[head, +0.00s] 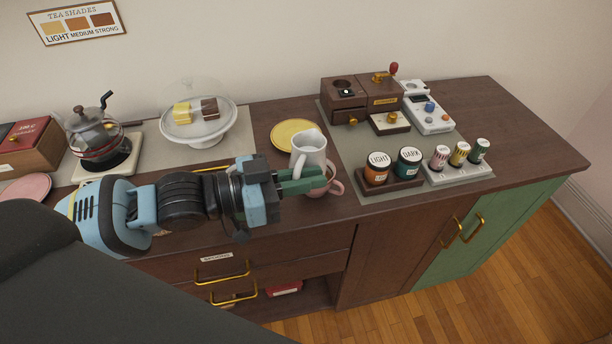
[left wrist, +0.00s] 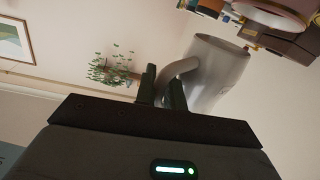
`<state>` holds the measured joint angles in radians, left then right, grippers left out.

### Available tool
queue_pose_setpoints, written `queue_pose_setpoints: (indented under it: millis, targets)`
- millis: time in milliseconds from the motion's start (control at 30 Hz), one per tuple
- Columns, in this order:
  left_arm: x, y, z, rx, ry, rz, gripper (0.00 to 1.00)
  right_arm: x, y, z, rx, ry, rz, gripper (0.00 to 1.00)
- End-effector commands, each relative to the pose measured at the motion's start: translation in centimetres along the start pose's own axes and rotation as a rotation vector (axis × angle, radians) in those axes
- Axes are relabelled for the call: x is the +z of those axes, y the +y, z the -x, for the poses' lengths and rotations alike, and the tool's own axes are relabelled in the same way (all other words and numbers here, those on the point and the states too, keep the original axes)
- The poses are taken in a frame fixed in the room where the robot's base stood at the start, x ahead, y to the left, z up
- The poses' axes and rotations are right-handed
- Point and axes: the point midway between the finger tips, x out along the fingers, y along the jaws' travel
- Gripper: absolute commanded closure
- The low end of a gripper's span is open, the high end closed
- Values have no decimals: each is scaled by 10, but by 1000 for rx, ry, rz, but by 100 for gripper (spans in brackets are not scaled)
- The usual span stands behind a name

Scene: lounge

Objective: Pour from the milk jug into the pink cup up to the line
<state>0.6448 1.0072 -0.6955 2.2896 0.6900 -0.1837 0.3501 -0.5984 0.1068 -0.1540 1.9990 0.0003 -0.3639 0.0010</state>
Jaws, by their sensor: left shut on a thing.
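The white milk jug (head: 310,147) is in the middle of the head view, close to upright, with its mouth facing up. My left gripper (head: 306,181) is shut on the jug's handle. In the left wrist view the fingers (left wrist: 163,91) close around the handle of the jug (left wrist: 217,72). The pink cup (head: 335,187) stands near the counter's front edge, just below the jug and partly hidden behind my green fingers. The cup's inside and its line are hidden, and I see no stream of milk. My right gripper is not in view.
A yellow plate (head: 291,134) lies behind the jug. To the right are an orange LIGHT jar (head: 377,170), a DARK jar (head: 409,163), small jars and a brown grinder (head: 345,101). To the left are a domed cake stand (head: 199,130) and a glass kettle (head: 95,135).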

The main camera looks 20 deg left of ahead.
Motion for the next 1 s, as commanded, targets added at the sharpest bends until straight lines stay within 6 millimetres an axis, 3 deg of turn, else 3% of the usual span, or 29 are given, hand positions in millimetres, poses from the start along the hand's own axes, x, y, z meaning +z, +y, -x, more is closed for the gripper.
queue_pose_setpoints:
  millis: [1000]
  targets:
    - [-20,4,2,0,-133,200,100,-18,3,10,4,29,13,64]
